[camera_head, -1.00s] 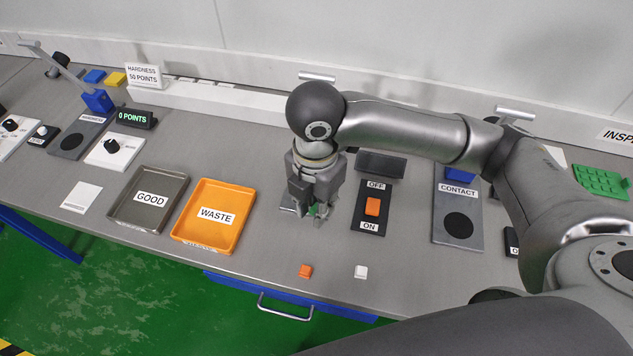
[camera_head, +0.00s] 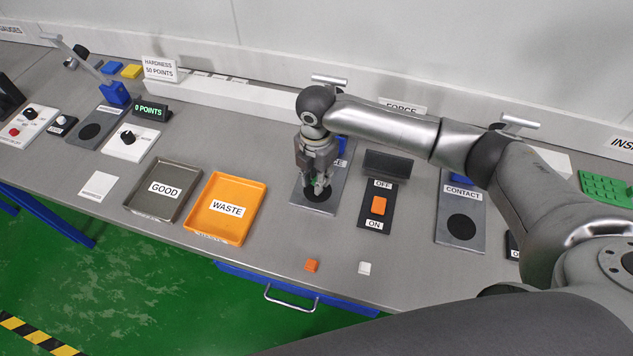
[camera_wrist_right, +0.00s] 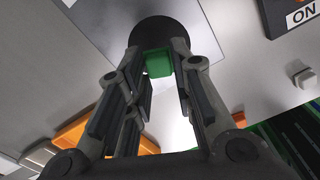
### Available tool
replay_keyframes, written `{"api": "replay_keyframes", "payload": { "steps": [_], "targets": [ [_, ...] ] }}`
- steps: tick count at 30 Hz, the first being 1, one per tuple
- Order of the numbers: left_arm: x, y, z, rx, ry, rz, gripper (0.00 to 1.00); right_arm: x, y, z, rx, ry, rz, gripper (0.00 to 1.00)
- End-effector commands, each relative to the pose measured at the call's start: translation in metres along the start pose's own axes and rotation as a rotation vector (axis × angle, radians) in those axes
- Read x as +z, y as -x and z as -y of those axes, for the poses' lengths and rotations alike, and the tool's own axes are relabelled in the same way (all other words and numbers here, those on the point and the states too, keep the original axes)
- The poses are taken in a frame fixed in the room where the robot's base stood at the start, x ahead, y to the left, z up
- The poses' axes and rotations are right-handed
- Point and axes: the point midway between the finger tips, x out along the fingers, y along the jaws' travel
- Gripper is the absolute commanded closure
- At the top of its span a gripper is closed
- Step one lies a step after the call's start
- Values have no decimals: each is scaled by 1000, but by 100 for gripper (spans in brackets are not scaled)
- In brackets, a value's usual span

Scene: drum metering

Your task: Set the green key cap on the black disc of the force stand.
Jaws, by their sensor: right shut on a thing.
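The green key cap (camera_wrist_right: 158,63) is between the fingertips of my right gripper (camera_wrist_right: 157,72) in the right wrist view. In the head view, my right gripper (camera_head: 318,188) points down over the force stand (camera_head: 341,180), shut on the cap, which barely shows there as a small green patch. The stand's black disc (camera_head: 320,200) is partly covered by the fingers; in the right wrist view the disc (camera_wrist_right: 160,30) shows just beyond the cap. I cannot tell whether the cap touches the disc. My left gripper is not in view.
An OFF/ON switch (camera_head: 378,207) stands to the right of the force stand, then the CONTACT stand (camera_head: 445,232). The orange WASTE tray (camera_head: 237,238) and grey GOOD tray (camera_head: 150,219) are to the left. An orange cap (camera_head: 311,265) and white cap (camera_head: 364,268) lie near the front edge.

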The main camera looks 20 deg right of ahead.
Motion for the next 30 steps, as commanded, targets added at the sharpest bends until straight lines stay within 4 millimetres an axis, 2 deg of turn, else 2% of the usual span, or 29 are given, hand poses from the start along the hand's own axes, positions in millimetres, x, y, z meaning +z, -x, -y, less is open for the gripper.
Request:
{"api": "replay_keyframes", "payload": {
  "steps": [2,6,18,19,23,30],
  "targets": [
    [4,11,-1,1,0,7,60,-1,-10,1,-5,0,-1,86],
    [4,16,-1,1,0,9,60,-1,-26,1,-2,0,0,86],
    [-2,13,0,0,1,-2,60,-1,-34,1,0,0,0,86],
    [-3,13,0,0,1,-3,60,-1,-32,0,0,0,0,74],
    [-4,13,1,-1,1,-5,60,-1,-32,1,0,1,0,57],
    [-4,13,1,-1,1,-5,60,-1,-32,1,0,0,0,56]
  ]
}}
